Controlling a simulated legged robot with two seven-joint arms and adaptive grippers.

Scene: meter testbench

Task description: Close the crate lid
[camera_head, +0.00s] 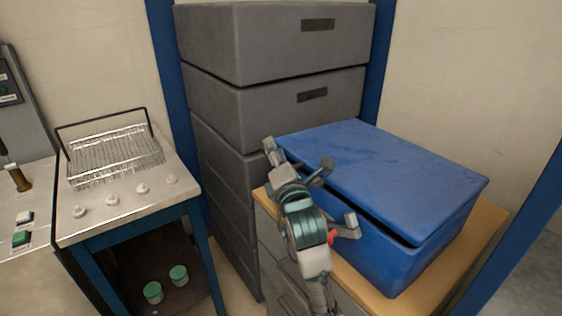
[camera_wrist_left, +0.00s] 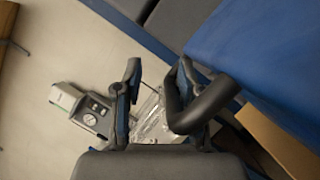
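The blue crate (camera_head: 395,258) stands on a wooden-topped cabinet at the right in the head view. Its blue lid (camera_head: 395,165) lies over the top, almost flat, with a narrow dark gap along the near edge. My left gripper (camera_head: 298,156) is at the crate's left near side, with its fingers spread and nothing between them. One finger overlaps the lid's edge in the picture; I cannot tell whether it touches. In the left wrist view the gripper (camera_wrist_left: 160,72) is open, with blue crate surface (camera_wrist_left: 265,45) at upper right. My right gripper is not in view.
Grey stacked drawers (camera_head: 285,45) stand behind and left of the crate. A bench with a wire rack (camera_head: 112,158) and white knobs is at the left, with green-capped jars (camera_head: 179,276) below. A blue post (camera_head: 530,215) rises at the right.

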